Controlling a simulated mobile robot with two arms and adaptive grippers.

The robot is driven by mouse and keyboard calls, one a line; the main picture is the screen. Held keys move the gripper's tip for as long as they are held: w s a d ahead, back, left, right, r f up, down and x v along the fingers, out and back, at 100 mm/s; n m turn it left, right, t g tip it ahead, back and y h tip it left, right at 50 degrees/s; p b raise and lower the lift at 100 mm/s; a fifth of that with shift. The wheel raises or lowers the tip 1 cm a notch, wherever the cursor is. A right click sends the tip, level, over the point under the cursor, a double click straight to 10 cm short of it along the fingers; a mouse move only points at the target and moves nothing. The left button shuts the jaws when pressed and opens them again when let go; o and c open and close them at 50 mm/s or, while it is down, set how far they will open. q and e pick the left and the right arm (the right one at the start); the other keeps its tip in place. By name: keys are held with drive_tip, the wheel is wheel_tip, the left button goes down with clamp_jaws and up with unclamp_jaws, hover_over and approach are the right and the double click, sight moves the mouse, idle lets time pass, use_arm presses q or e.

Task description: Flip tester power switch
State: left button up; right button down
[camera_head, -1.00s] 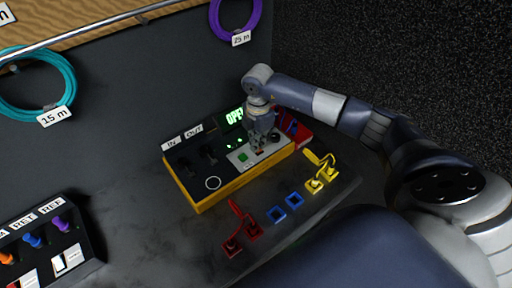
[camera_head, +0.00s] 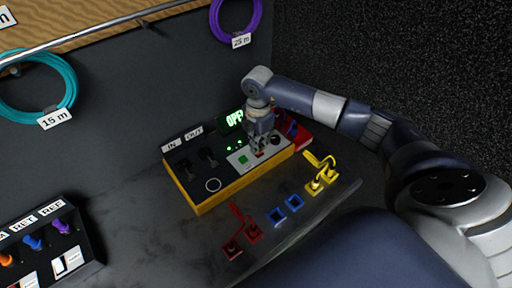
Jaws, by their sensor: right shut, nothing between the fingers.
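The tester (camera_head: 243,183) is a black box with a yellow rim on the dark bench, with IN and OUT labels on its top. A small display (camera_head: 234,119) at its back glows green with letters that seem to read "OPE". A white panel on it carries a green square (camera_head: 243,160). My right gripper (camera_head: 260,152) is shut, pointing down over that white panel, with its fingertips at or just above a small red part. The power switch itself is hidden or too small to make out by the fingers. My left gripper is not in view.
Red (camera_head: 233,250), blue (camera_head: 277,215) and yellow (camera_head: 314,187) parts stand along the bench's front. A labelled connector panel (camera_head: 75,263) is at the lower left. Teal (camera_head: 70,90) and purple (camera_head: 257,20) cable coils hang on the wall. Bench left of the tester is clear.

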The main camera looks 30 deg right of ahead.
drive_tip(key=shift+r+p, duration=2)
drive_tip(key=shift+r, duration=1.05)
drive_tip(key=shift+s+f, duration=0.1)
